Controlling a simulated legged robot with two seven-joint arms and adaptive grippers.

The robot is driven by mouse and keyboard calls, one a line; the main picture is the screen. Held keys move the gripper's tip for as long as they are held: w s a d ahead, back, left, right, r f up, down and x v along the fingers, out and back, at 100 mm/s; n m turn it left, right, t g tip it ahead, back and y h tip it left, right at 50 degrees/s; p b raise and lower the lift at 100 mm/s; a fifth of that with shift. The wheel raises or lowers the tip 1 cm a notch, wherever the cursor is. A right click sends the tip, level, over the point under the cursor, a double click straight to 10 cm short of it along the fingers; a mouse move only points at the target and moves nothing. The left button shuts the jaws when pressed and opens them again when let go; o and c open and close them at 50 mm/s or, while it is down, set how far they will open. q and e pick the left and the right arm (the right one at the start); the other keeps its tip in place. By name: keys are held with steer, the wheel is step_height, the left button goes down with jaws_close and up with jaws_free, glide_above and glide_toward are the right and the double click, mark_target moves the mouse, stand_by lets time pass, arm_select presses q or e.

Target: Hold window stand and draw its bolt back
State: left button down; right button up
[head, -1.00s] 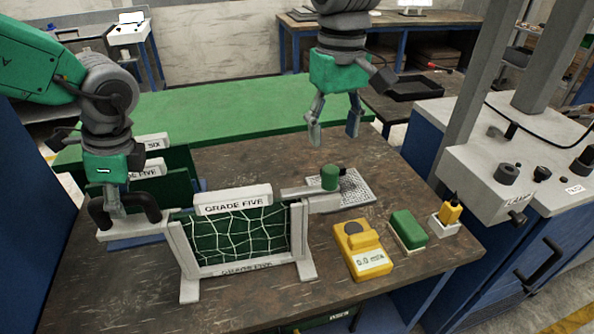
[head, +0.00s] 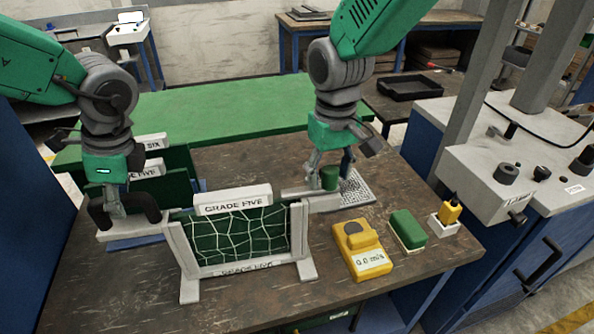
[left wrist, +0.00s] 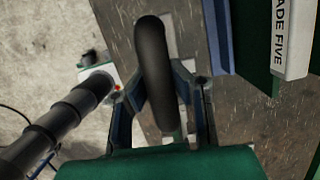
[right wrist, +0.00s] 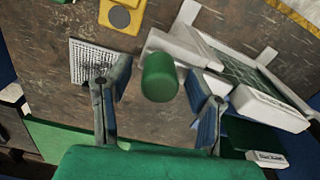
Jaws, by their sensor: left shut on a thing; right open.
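The window stand (head: 299,240) is a white frame labelled GRADE FIVE, with a cracked-looking green pane, upright on the brown bench. At its left is a black curved handle (head: 150,207). My left gripper (left wrist: 160,105) is shut on this handle, which also shows in the left wrist view (left wrist: 153,60). At the stand's right, a white arm carries the bolt's green knob (head: 329,177). My right gripper (head: 331,168) is open and lowered around the knob. In the right wrist view, the green knob (right wrist: 160,77) stands between the open fingers (right wrist: 162,90), with gaps on both sides.
A yellow meter (head: 361,250), a green block (head: 408,229) and a small yellow bottle (head: 450,211) stand to the right. More GRADE panels (head: 150,169) stand behind the left gripper.

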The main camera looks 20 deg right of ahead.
jaws_close()
arm_select(q)
steer(key=shift+d, duration=0.1)
arm_select(e)
steer(key=shift+s+d, duration=0.15)
steer(key=shift+d, duration=2.8)
jaws_free()
steer(key=shift+a, duration=0.15)
step_height(320, 180, up, 12)
arm_select(q)
steer(key=c, duration=1.4)
jaws_free()
steer(key=shift+c, duration=0.2)
